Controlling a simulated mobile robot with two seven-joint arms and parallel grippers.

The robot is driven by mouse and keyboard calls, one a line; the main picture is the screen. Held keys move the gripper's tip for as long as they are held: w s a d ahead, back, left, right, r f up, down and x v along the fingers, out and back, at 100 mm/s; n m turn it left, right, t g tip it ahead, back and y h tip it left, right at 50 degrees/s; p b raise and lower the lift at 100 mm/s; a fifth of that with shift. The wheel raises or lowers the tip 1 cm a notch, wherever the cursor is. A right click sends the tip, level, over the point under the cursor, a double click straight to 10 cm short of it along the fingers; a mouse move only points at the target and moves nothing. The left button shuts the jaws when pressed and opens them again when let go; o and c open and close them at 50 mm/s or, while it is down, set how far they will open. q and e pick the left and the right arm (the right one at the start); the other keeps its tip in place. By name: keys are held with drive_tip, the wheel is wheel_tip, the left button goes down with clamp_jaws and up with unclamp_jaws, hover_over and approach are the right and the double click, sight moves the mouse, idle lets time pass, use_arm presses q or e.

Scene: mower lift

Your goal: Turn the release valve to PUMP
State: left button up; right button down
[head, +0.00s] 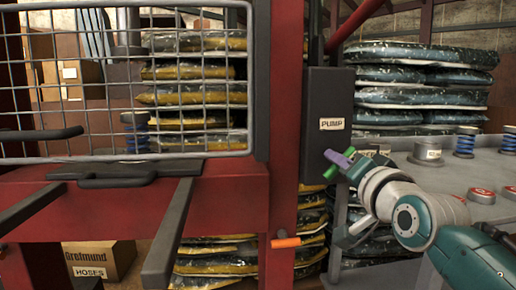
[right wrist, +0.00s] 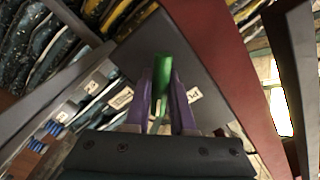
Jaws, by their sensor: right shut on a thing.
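The release valve has a green lever (head: 331,172) low on a dark grey box fixed to the red lift post. A PUMP label (head: 332,124) is above the lever on that box. A second label (head: 318,187) lower on the box is too small to read. My right gripper (head: 340,163) reaches in from the right, its purple fingers shut on the green lever. In the right wrist view the green lever (right wrist: 163,72) sits between the two purple fingers (right wrist: 163,103). The lever's exact pointing direction is hard to tell. My left gripper is not in view.
A red lift frame (head: 283,110) with a wire mesh guard (head: 120,85) fills the left and middle. An orange-gripped handle (head: 286,242) juts out low on the post. A grey bench (head: 455,160) with blue springs (head: 466,140) is at right. Bagged stacks stand behind.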

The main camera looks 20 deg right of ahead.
drive_tip(key=n+p, duration=0.2)
drive_tip(key=n, duration=0.3)
drive_tip(key=shift+n+p, duration=0.3)
drive_tip(key=shift+p, duration=0.05)
drive_tip(key=n, duration=0.2)
drive_tip(key=shift+n+p, duration=0.3)
drive_tip(key=shift+p, duration=0.05)
drive_tip(key=shift+f+n, duration=0.1)
drive_tip(key=shift+n, duration=1.3)
drive_tip(key=shift+p, duration=0.3)
drive_tip(key=c, duration=0.8)
unclamp_jaws()
drive_tip(key=shift+c, duration=0.2)
